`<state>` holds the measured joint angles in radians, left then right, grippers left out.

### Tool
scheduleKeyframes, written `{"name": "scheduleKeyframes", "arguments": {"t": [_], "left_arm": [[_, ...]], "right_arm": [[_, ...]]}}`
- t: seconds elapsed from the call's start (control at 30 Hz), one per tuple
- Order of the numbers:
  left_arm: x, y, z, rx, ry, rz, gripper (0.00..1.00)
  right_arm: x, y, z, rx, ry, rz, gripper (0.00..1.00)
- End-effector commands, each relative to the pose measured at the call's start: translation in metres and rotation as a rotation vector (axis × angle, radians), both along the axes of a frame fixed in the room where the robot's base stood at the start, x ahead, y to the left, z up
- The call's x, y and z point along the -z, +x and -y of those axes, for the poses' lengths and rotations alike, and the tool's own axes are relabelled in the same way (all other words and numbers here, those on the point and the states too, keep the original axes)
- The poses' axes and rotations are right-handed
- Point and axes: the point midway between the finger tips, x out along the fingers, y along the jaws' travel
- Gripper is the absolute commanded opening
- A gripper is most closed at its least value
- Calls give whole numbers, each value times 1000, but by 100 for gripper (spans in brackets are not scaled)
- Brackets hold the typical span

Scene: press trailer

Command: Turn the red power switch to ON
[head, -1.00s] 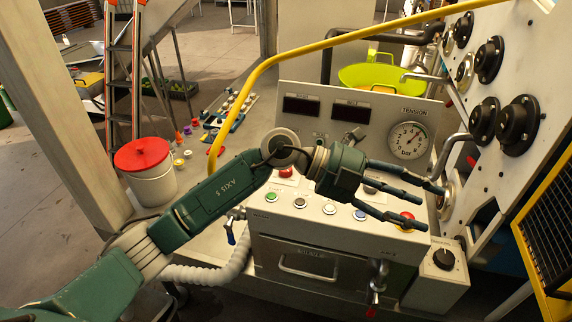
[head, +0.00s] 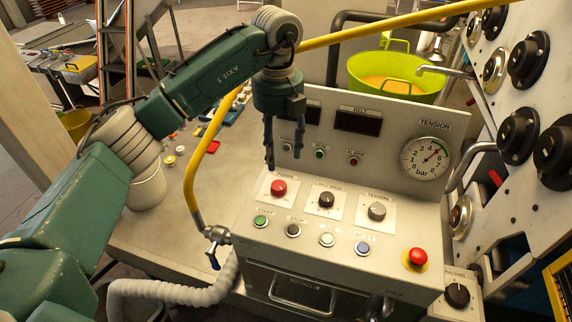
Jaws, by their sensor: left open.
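The red power switch (head: 279,187) is a round red knob on a white plate labelled POWER, at the left of the sloped control panel (head: 330,270). Its pointer position is too small to read. My left gripper (head: 284,163) points down just above and behind the switch in the picture. Its dark fingers are spread apart with nothing between them, and they appear clear of the knob. My right gripper is not in view.
A black knob (head: 326,200) and a grey tension knob (head: 377,211) sit to the right of the switch. Several push buttons line the front. A red emergency button (head: 417,257) is at the right. A yellow rail (head: 203,150) rises close to the left. The tension gauge (head: 425,158) stands behind.

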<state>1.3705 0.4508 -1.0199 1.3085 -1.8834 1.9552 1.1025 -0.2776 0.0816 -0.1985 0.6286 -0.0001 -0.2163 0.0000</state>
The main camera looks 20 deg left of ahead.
Motion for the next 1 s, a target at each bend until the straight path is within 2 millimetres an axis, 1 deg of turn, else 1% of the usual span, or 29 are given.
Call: {"name": "scheduleKeyframes", "arguments": {"t": [0.07, 0.17, 0.27, 0.3, 0.4, 0.5, 0.57, 0.63, 0.73, 0.83, 0.9, 1.0], "left_arm": [[1, 0, -2, -4, 6, -2, 51], [10, -1, -2, -4, 7, -5, 51], [25, -2, -2, -3, 6, -7, 51], [32, -2, -2, -3, 6, -7, 51], [52, -3, -2, -3, 5, -7, 51], [71, -3, -2, -3, 5, -7, 51], [80, -3, -2, -2, 6, -5, 51], [90, -2, -1, -2, 4, -5, 51], [100, -2, -1, -3, 3, -2, 51], [105, -2, -1, -2, 4, -1, 51], [107, -1, -1, -2, 4, 0, 51], [107, -1, -1, -2, 3, 0, 51]], "right_arm": [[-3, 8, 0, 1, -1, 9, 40], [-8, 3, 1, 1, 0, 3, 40], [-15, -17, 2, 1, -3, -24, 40], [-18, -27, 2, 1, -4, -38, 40], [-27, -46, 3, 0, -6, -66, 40], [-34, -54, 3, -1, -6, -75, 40], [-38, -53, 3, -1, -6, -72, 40], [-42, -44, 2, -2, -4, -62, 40], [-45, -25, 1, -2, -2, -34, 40], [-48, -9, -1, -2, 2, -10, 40], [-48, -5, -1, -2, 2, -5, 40], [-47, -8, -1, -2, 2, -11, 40]]}}
